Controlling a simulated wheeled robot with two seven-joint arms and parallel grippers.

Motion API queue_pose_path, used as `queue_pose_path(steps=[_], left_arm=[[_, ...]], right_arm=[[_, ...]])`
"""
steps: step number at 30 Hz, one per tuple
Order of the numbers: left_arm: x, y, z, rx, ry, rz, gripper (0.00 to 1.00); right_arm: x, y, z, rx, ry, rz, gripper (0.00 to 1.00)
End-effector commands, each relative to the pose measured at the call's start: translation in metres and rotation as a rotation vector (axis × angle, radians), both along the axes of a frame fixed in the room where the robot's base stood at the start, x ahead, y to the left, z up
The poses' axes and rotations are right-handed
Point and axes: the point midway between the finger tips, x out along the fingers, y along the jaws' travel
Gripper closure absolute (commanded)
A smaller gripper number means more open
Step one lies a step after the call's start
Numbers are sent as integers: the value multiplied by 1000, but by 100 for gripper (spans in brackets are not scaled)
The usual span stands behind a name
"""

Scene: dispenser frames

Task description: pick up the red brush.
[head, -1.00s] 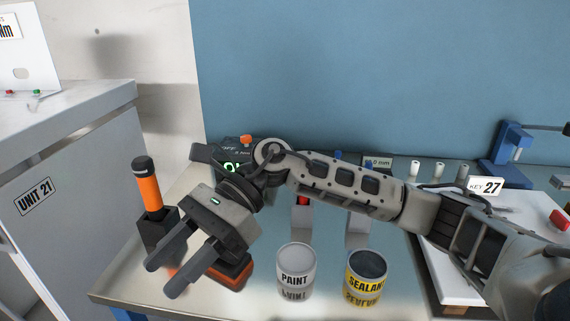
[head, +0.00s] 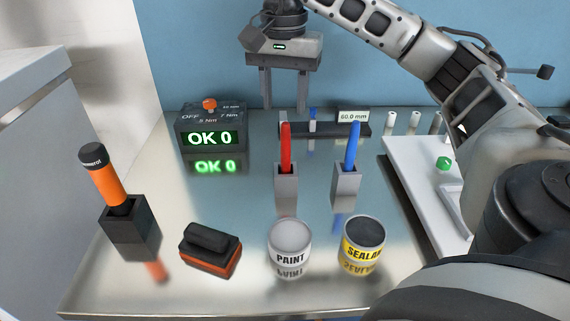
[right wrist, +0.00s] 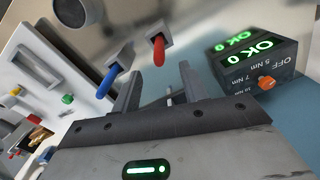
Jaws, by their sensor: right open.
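The red brush (head: 286,148) stands upright, its red handle up, in a small grey holder (head: 286,183) near the middle of the table. Its lower end is hidden in the holder. My right gripper (head: 284,106) hangs above and behind it with fingers apart and pointing down, holding nothing. In the right wrist view the red brush (right wrist: 158,48) shows beyond the gap between the open fingers (right wrist: 160,82), apart from them. My left gripper is not in view.
A blue brush (head: 353,147) stands in its own holder to the right. A paint can (head: 290,240) and a sealant can (head: 363,240) stand in front. A torque unit (head: 211,130), an orange-handled tool (head: 105,178) and a black-orange block (head: 210,250) are left. A white tray (head: 410,165) lies right.

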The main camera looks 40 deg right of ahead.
Motion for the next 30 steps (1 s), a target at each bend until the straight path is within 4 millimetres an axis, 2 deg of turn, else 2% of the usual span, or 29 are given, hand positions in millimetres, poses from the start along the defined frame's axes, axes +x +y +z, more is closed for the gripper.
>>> queue_pose_path(steps=[1, 3, 11, 19, 23, 29, 30], left_arm=[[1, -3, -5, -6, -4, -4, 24], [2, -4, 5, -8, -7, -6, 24], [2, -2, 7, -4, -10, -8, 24], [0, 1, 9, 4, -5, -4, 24], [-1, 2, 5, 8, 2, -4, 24], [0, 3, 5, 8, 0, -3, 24], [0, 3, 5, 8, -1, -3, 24]], right_arm=[[-1, 1, -16, 1, 3, 2, 56], [-1, 0, -20, 0, 2, 0, 56], [-1, 0, -38, 0, 2, 0, 56], [-3, -2, -76, 2, 1, 1, 56], [-2, -2, -84, 2, -1, 1, 56], [-2, -2, -84, 2, -1, 1, 56], [-2, -2, -84, 2, -1, 1, 68]])
